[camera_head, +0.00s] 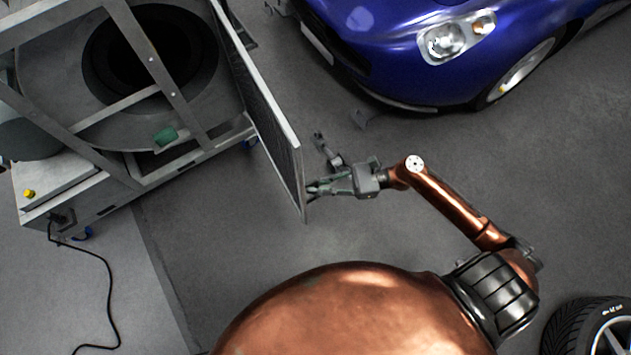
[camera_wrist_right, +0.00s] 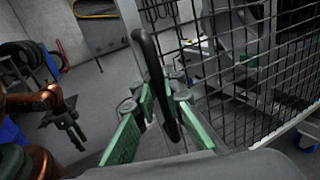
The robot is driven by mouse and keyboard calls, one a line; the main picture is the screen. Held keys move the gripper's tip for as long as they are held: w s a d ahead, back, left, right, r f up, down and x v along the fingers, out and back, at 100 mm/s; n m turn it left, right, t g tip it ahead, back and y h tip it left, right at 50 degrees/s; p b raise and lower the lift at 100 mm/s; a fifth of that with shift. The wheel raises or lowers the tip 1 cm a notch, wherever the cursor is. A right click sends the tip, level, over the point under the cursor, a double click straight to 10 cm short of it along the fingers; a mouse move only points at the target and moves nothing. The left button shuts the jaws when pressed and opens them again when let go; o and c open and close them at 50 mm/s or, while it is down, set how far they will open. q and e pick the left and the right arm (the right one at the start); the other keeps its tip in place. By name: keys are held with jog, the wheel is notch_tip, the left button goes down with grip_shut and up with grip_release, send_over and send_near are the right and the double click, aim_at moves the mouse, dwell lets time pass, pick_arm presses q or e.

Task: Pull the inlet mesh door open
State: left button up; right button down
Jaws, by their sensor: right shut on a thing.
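The inlet mesh door (camera_head: 265,115) is a thin framed panel at the right side of the machine in the head view, seen almost edge-on. It stands swung out at an angle from the frame. Its dark wire mesh (camera_wrist_right: 235,75) fills the right of the right wrist view. My right gripper (camera_head: 314,188) is at the door's near end. In the wrist view its green fingers are closed around the door's black bar handle (camera_wrist_right: 150,65). My left gripper (camera_wrist_right: 68,122) shows small and dark at the left of the wrist view; its jaws are unclear.
The machine's metal frame (camera_head: 150,55) surrounds a large dark round opening at upper left. A blue car (camera_head: 390,50) stands at upper right. A tyre (camera_head: 590,330) lies at lower right. A black cable (camera_head: 108,290) runs over the floor. Grey floor right of the door is mostly clear.

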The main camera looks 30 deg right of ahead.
jog(key=c, duration=2)
grip_release()
jog(key=shift+c, duration=0.2)
jog(key=v, duration=1.2)
